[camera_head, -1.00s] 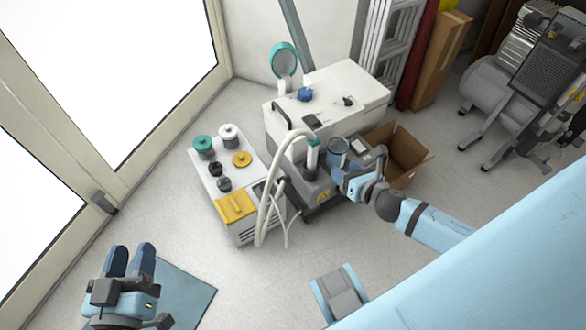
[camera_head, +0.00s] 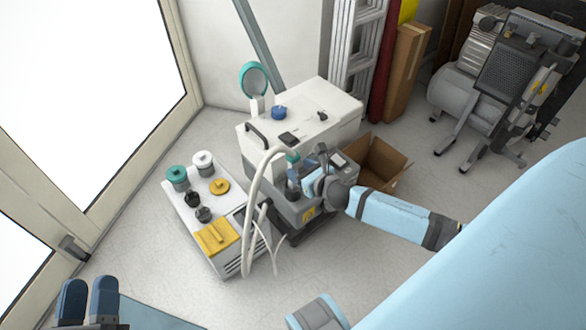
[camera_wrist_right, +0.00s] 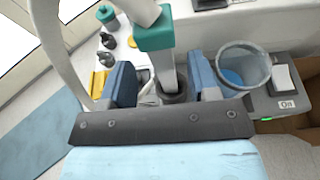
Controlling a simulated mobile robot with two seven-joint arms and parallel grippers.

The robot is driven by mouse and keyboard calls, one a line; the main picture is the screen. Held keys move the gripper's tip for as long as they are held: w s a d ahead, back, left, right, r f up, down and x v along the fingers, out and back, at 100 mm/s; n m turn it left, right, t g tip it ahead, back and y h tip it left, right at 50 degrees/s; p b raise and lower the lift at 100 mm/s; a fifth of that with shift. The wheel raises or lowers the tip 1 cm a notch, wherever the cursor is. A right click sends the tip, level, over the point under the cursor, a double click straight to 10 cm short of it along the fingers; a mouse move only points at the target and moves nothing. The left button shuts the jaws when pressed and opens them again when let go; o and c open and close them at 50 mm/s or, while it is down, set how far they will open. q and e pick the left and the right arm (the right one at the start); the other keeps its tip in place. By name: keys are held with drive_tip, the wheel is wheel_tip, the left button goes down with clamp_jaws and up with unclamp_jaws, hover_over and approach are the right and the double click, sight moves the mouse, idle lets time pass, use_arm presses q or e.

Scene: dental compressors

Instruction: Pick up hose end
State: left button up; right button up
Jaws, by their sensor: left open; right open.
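The white hose (camera_head: 252,205) arcs up from the floor side of the white unit to a hose end with a teal collar (camera_wrist_right: 155,32). In the right wrist view, a pale tube runs below the collar into a dark round holder (camera_wrist_right: 174,97). My right gripper (camera_wrist_right: 163,82) is open, with its blue fingers on either side of the tube and a visible gap at each side. In the head view, the right gripper (camera_head: 301,180) is at the holder and partly covers it. My left gripper (camera_head: 88,298) is open and empty at the lower left, away from the hose.
A clear cup (camera_wrist_right: 243,65) stands close to the right of my right gripper. A white cabinet (camera_head: 340,105) stands behind, and an open cardboard box (camera_head: 385,160) to the right.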

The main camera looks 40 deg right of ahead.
sight(296, 167)
drive_tip(key=x, duration=0.2)
drive_tip(key=b+x, duration=0.1)
drive_tip(key=x, duration=0.1)
drive_tip(key=shift+f, duration=0.25)
use_arm(q)
wheel_tip(296, 167, down, 2)
drive_tip(key=shift+w+d+f+g, duration=0.1)
drive_tip(key=shift+f+g, duration=0.15)
drive_tip(key=shift+g, duration=0.35)
use_arm(e)
clamp_jaws()
drive_tip(key=shift+r, duration=0.1)
